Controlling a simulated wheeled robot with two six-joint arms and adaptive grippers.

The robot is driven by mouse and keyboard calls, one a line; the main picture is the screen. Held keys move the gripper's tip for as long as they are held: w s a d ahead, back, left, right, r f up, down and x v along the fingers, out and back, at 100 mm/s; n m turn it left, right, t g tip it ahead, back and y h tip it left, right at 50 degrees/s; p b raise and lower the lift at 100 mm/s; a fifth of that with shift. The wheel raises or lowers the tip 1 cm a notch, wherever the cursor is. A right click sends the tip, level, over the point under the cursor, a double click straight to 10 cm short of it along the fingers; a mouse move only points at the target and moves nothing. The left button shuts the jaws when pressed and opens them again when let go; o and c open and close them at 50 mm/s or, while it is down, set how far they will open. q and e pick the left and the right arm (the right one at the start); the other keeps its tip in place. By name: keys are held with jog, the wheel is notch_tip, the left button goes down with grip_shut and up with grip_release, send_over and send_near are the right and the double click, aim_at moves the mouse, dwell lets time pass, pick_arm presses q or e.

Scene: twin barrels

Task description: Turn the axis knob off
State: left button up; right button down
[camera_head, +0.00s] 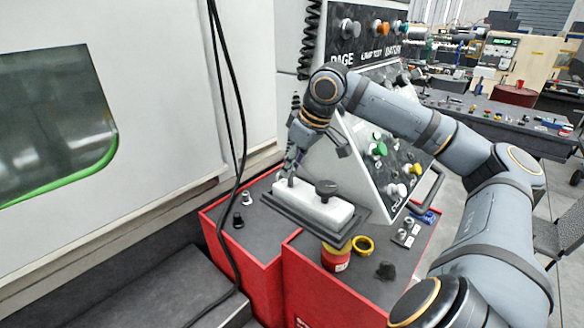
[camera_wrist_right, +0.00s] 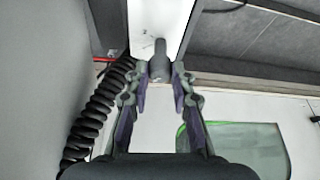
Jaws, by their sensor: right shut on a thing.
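My right gripper (camera_head: 292,172) reaches down to the left end of a white block (camera_head: 342,216) that sits on a dark plate. In the wrist view my right gripper (camera_wrist_right: 160,75) has its two fingers on either side of a small dark knob (camera_wrist_right: 158,62) against a white surface. The gripper is shut on this knob, whose base is partly hidden by the fingers. A second, round black knob (camera_head: 326,187) stands free on the right part of the white block. No label naming the axis knob is readable. My left gripper is not in view.
A red button body (camera_head: 336,257) and a yellow ring (camera_head: 363,245) are in front. A black cable (camera_head: 233,120) hangs to the left. A coiled cord (camera_wrist_right: 95,115) shows in the wrist view.

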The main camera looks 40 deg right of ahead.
jog(key=shift+d+r+n+y, duration=0.1)
jog(key=shift+n+y, duration=0.2)
jog(key=shift+n, duration=0.8)
jog(key=shift+r+n+g+y+p, duration=0.1)
jog(key=shift+n+g+y+p, duration=0.3)
jog(key=shift+n, duration=0.6)
jog(key=shift+n+y+p, duration=0.3)
jog(key=shift+n+p, duration=0.25)
jog(key=shift+n, duration=0.25)
jog(key=c, duration=1.1)
grip_release()
jog(key=shift+c, duration=0.2)
jog(key=shift+d, duration=0.1)
jog(key=v, duration=0.7)
